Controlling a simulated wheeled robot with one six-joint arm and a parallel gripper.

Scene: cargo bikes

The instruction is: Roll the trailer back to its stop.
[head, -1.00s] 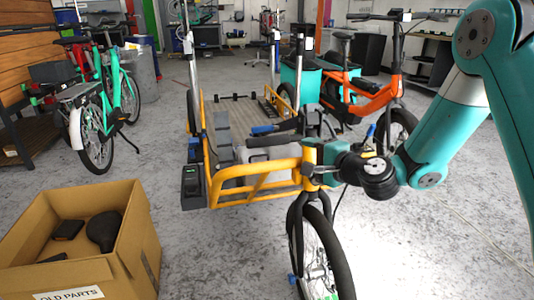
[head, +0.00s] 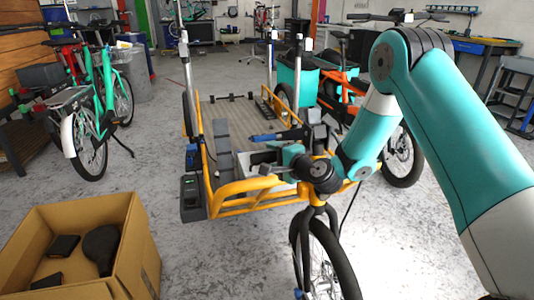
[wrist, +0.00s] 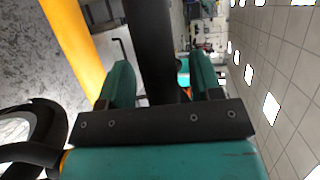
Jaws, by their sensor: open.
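The trailer looks like the yellow-framed flatbed (head: 235,200) in the middle of the head view, with a grey deck and upright posts. A black front wheel (head: 325,265) stands below its near right corner. A low dark bar (head: 230,97) lies across the far end; I cannot tell whether it is the stop. My gripper (head: 272,160) is at the near edge of the frame. In the wrist view its teal fingers (wrist: 160,62) are open on either side of a dark tube (wrist: 150,35). A yellow tube (wrist: 75,40) runs beside them. Contact is unclear.
A cardboard box (head: 145,245) with old parts stands at the near left. A green bike (head: 98,115) is behind it. An orange cargo bike (head: 345,85) stands close to the flatbed's right. Bare concrete floor (head: 160,195) lies left of the flatbed.

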